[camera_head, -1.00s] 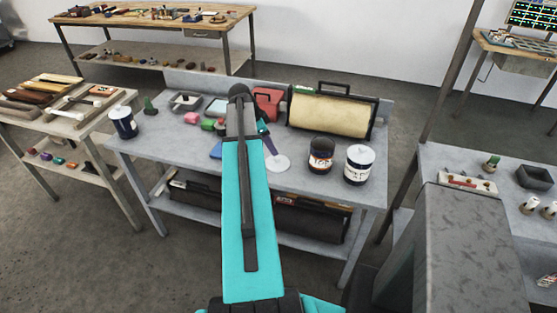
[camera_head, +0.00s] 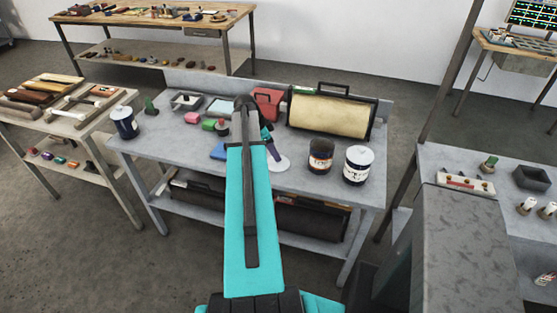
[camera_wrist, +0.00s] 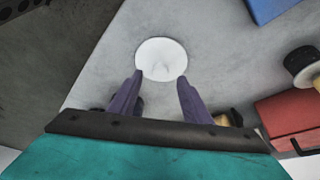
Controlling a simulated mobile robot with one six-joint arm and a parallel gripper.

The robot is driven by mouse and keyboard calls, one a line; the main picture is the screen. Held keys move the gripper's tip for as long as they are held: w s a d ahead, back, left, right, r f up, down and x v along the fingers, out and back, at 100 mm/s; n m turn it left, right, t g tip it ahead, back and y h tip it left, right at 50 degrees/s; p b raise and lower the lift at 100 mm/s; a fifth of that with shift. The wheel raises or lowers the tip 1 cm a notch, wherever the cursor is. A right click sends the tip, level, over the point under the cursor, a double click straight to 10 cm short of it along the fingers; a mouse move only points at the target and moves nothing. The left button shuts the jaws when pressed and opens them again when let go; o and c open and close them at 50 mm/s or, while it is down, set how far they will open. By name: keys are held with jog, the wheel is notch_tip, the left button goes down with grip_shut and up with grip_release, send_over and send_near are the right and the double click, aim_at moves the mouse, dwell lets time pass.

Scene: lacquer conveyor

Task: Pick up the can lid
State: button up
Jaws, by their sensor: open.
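The can lid (camera_head: 281,164) is a thin white disc lying flat on the grey workbench (camera_head: 190,163) near its front edge. In the wrist view the lid (camera_wrist: 161,55) lies just beyond the purple fingertips. My gripper (camera_wrist: 160,80) is open, with the fingers spread at the near edge of the lid and nothing between them. I cannot tell whether they touch it. In the head view my gripper (camera_head: 273,151) is partly hidden behind my arm, and its fingers overlap the lid's upper left. An open-topped dark can (camera_head: 320,157) stands to the right of the lid.
A white-lidded can (camera_head: 358,166) stands right of the open can. A roller with a cream sleeve (camera_head: 328,115), a red toolbox (camera_head: 267,103) and a blue block (camera_head: 218,151) are nearby. The bench front beside the lid is clear.

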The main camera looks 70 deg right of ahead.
jog(key=shift+p+x, duration=0.6)
jog(key=shift+x, duration=1)
grip_shut()
jog(key=shift+r, duration=0.2)
jog(key=shift+r+b, duration=1.05)
jog(key=shift+r, duration=0.35)
jog(key=a+r+b, duration=0.1)
jog(key=a+b, duration=0.4)
jog(key=a, duration=1.1)
jog(key=shift+r, duration=0.4)
